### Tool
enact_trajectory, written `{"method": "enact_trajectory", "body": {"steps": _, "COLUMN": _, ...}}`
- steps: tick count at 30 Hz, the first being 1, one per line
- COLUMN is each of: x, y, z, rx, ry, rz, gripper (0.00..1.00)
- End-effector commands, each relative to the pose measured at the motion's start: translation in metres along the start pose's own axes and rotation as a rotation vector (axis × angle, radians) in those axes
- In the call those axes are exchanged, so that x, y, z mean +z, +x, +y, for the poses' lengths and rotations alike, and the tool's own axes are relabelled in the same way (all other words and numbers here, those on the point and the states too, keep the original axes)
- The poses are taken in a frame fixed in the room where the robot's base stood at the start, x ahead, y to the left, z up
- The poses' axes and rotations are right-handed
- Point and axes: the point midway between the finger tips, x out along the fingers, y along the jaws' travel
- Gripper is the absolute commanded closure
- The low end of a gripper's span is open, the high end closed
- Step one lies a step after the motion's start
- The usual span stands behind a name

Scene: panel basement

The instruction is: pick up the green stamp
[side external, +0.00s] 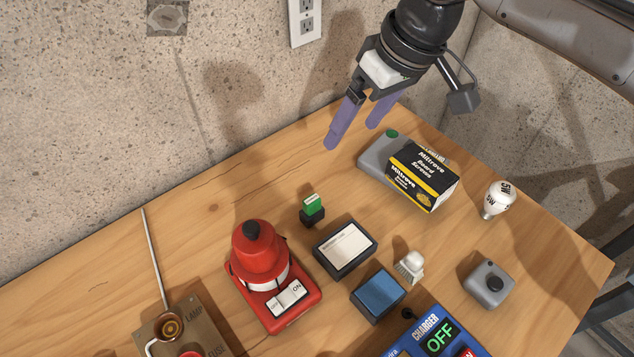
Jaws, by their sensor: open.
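The green stamp (313,204) is a small block with a green upper part and a black base. It stands upright on the wooden table, behind a black-framed box with a white label and to the right of the red device. My gripper (354,137) is open and empty, with two purple fingers pointing down. It is above the table, up and to the right of the stamp in the picture, and apart from it.
The red device (262,255) and the black-framed box (345,249) stand close to the stamp. A blue pad (378,295), a black-yellow screw box (422,177), a bulb (497,199), a grey knob box (488,284) and a charger (432,332) are farther off.

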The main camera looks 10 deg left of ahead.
Motion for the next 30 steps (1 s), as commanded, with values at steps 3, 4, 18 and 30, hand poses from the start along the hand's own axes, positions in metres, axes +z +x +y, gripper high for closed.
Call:
{"method": "enact_trajectory", "body": {"steps": 3, "x": 0.010, "y": 0.034, "z": -0.023, "rx": -0.009, "ry": -0.035, "rz": -0.055, "gripper": 0.13}}
{"method": "enact_trajectory", "body": {"steps": 4, "x": 0.011, "y": 0.038, "z": -0.026, "rx": -0.010, "ry": -0.040, "rz": -0.060, "gripper": 0.13}}
{"method": "enact_trajectory", "body": {"steps": 18, "x": 0.018, "y": 0.110, "z": -0.032, "rx": -0.012, "ry": -0.047, "rz": -0.063, "gripper": 0.13}}
{"method": "enact_trajectory", "body": {"steps": 30, "x": 0.024, "y": 0.146, "z": -0.032, "rx": -0.011, "ry": -0.046, "rz": -0.063, "gripper": 0.13}}
